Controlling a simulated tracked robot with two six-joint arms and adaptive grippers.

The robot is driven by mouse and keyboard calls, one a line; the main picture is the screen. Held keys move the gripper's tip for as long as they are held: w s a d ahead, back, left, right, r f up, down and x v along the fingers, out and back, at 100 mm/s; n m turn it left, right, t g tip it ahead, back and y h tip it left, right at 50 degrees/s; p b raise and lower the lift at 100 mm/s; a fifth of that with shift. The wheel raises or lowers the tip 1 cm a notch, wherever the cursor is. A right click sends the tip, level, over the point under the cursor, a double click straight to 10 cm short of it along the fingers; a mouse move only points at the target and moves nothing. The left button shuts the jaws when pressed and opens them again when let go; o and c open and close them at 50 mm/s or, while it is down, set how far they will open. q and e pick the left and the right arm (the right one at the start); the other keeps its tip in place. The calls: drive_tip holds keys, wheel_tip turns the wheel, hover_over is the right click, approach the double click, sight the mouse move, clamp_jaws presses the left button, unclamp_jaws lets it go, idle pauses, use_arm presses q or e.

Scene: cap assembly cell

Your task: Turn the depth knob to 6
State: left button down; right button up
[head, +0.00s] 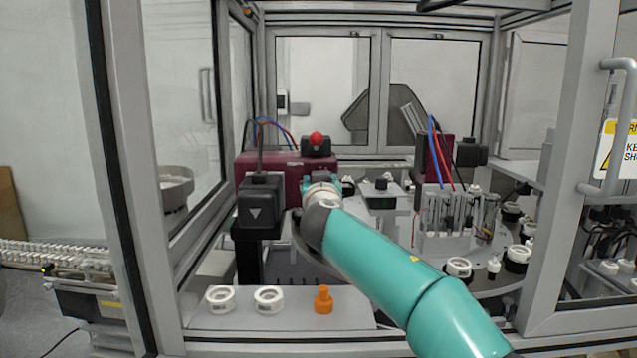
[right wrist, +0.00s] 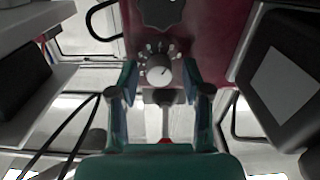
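The depth knob (right wrist: 158,72) is a small round white dial with a dark pointer mark, set on a maroon face in the right wrist view. Pale marks fan around its upper side; I cannot read the numbers. My right gripper (right wrist: 161,80) is open, one finger on each side of the knob, with a gap showing on both sides. In the head view my right gripper (head: 322,188) is in front of the maroon unit (head: 262,168), and the knob is hidden there. My left gripper is in neither view.
A dark lobed knob (right wrist: 160,10) is beside the dial. A red ball-topped part (head: 316,140) rises above the unit. A black box with a triangle (head: 260,202) stands left of my gripper. White rings (head: 220,299) and an orange part (head: 323,299) sit on the front ledge.

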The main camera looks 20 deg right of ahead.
clamp_jaws()
drive_tip(key=shift+n, duration=0.3)
drive_tip(key=shift+n+b, duration=0.9)
drive_tip(key=shift+n, duration=4.6)
drive_tip(key=shift+a, duration=0.1)
drive_tip(key=shift+f, duration=0.1)
